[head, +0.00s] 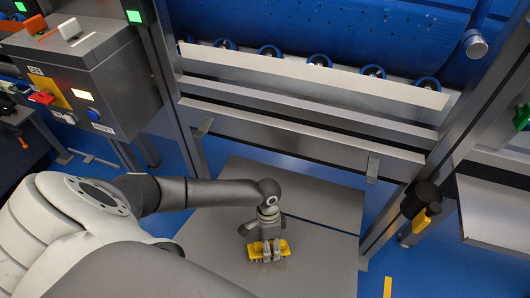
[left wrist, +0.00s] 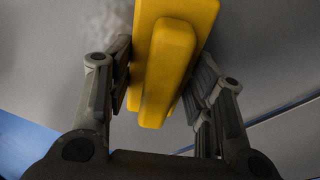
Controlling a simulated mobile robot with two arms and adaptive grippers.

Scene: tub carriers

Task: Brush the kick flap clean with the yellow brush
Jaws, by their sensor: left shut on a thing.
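The yellow brush (head: 284,248) is in my left gripper (head: 268,245), low over a grey metal plate (head: 325,265) that I take to be the kick flap. In the left wrist view the brush's yellow body (left wrist: 170,65) sits between the two dark fingers of the left gripper (left wrist: 160,90). Short bristles show under the brush in the head view; I cannot tell whether they touch the plate. A pale, smudgy patch (left wrist: 105,20) shows on the grey surface beside the brush in the left wrist view. My right gripper is not in view.
A metal frame with a pale ledge (head: 310,80) and blue rollers (head: 270,51) stands behind the plate. A grey control box (head: 80,75) is at the upper left. A post with a black knob (head: 420,198) rises at the right. Blue floor (head: 450,265) is open at the lower right.

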